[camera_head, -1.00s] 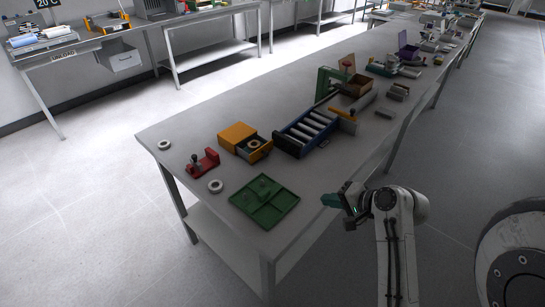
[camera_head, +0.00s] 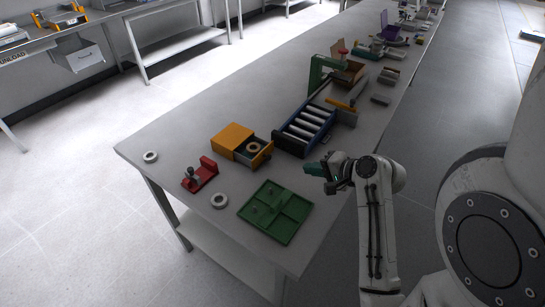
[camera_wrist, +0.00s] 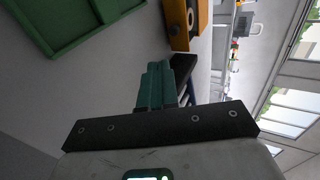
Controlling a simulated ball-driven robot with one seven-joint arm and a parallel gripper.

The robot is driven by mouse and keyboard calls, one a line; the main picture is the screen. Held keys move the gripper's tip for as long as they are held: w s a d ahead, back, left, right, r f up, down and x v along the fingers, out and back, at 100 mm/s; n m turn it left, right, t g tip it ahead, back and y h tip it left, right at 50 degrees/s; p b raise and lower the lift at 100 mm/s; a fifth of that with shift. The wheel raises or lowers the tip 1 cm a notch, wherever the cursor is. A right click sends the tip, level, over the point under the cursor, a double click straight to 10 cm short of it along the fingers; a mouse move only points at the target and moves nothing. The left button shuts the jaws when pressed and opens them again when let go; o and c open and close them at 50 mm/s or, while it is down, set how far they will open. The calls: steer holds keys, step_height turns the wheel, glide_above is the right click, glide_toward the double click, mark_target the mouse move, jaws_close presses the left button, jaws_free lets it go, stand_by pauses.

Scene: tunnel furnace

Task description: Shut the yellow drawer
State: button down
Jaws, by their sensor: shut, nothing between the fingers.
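The yellow drawer unit (camera_head: 232,138) stands on the long table, with its drawer (camera_head: 259,153) pulled out toward the right. A pale ring (camera_head: 254,147) lies inside the open drawer. In the wrist view the drawer's yellow front (camera_wrist: 179,30) shows at the top, with the ring (camera_wrist: 190,20) beside it. My gripper (camera_head: 308,169) is shut and empty, near the table's right edge, to the right of the drawer and apart from it. Its teal fingers (camera_wrist: 158,70) point toward the drawer in the wrist view.
A green divided tray (camera_head: 293,207) lies in front of the drawer. A blue roller conveyor (camera_head: 290,147) stands just right of it. A red clamp-like fixture (camera_head: 206,174) and two loose rings (camera_head: 219,201) lie to the left.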

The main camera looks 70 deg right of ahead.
mark_target(256, 149)
steer(key=p+x, duration=0.1)
steer(key=x, duration=0.8)
steer(key=shift+w, duration=0.15)
steer(key=w, duration=0.1)
steer(key=w+d+p, duration=0.1)
steer(key=w, duration=0.1)
steer(key=shift+w+d, duration=0.1)
steer(key=shift+w, duration=0.3)
steer(key=w, duration=0.2)
steer(key=w+d, duration=0.1)
steer(key=w, duration=0.4)
steer(key=shift+w+d+f, duration=0.1)
steer(key=shift+w+d, duration=0.05)
steer(key=shift+d, duration=0.2)
steer(key=shift+w, duration=0.4)
